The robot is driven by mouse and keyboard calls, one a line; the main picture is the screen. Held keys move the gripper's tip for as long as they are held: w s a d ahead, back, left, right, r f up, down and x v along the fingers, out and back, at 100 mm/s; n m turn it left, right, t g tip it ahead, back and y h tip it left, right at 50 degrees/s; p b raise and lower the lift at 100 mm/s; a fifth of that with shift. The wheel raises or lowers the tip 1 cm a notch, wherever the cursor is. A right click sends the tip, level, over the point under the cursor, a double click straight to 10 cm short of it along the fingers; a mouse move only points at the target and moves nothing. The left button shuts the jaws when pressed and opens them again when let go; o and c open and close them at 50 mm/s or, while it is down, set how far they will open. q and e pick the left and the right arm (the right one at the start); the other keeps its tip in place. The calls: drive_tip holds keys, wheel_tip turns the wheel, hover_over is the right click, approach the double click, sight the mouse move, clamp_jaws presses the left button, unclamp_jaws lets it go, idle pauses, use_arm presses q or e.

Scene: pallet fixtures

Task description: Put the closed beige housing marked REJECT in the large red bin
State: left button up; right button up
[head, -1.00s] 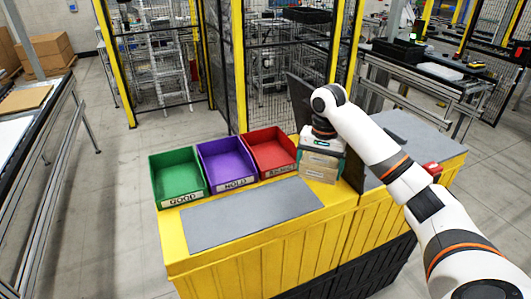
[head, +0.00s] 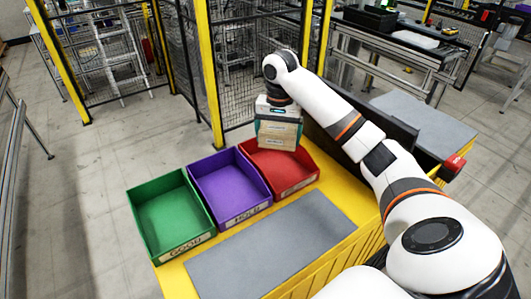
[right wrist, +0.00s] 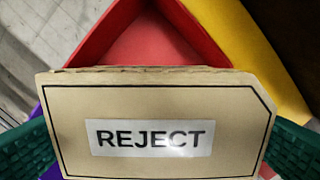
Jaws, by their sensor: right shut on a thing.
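The beige housing (head: 278,134) marked REJECT is held in my right gripper (head: 278,116), above the back of the red bin (head: 287,173). In the right wrist view the label faces the camera on the housing (right wrist: 158,110). Green finger pads (right wrist: 160,145) press on its left and right sides. The red bin (right wrist: 150,45) shows beyond the housing in that view, its floor looking empty where visible. The housing hides part of the bin. My left gripper is not in view.
The purple HOLD bin (head: 228,186) and green GOOD bin (head: 168,212) stand left of the red bin and look empty. A grey mat (head: 270,245) lies in front on the yellow bench. A dark upright panel (head: 352,128) and a mesh fence (head: 262,70) are close by.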

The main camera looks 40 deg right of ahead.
hover_over(277, 170)
wheel_tip(277, 170, down, 6)
drive_tip(key=shift+s+d+r, duration=0.1)
drive_tip(key=shift+r, duration=0.15)
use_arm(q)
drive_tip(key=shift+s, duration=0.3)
use_arm(e)
drive_tip(key=shift+f, duration=2.1)
drive_tip(key=o, duration=0.8)
drive_tip(key=shift+f, duration=0.1)
